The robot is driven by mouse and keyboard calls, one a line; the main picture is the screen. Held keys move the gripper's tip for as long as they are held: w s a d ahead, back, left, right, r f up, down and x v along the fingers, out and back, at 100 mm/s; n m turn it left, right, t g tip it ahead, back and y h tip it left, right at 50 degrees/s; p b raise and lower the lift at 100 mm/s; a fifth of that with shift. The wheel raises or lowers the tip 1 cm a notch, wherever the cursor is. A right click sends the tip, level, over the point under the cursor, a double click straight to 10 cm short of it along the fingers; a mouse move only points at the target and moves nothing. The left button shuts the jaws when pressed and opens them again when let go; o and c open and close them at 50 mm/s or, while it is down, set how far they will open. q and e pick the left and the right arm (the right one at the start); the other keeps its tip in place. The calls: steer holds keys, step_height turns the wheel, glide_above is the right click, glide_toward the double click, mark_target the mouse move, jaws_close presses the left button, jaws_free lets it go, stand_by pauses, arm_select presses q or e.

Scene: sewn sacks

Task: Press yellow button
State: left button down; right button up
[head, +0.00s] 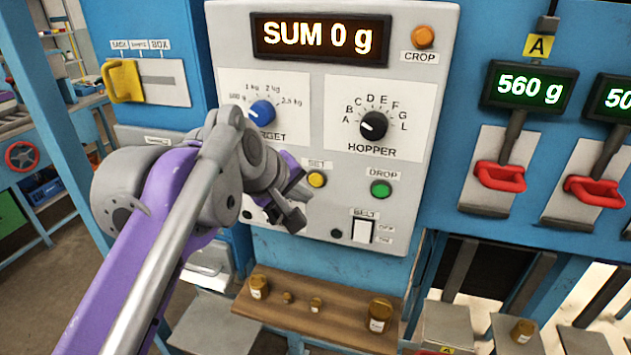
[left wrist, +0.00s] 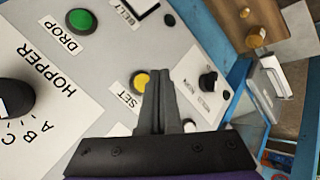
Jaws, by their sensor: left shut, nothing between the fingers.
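The yellow button (head: 317,180), labelled SET, is a small round button on the grey control panel (head: 302,165), left of the green DROP button (head: 380,189). My left gripper (head: 298,184) is just left of the yellow button in the head view, its fingers shut and empty. In the left wrist view the closed fingers (left wrist: 159,74) lie beside the yellow button (left wrist: 141,81) and overlap its right edge. I cannot tell whether they touch it. My right gripper is in neither view.
The HOPPER knob (head: 373,125) and the blue TARGET knob (head: 262,112) stick out above. The orange CROP button (head: 424,37) is at top right. The display (head: 321,38) reads SUM 0 g.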

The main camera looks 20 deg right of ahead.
arm_select(q)
steer(key=shift+s+a, duration=0.4)
steer(key=shift+s, duration=0.2)
steer(key=shift+s+a, duration=0.4)
steer(key=shift+s, duration=0.2)
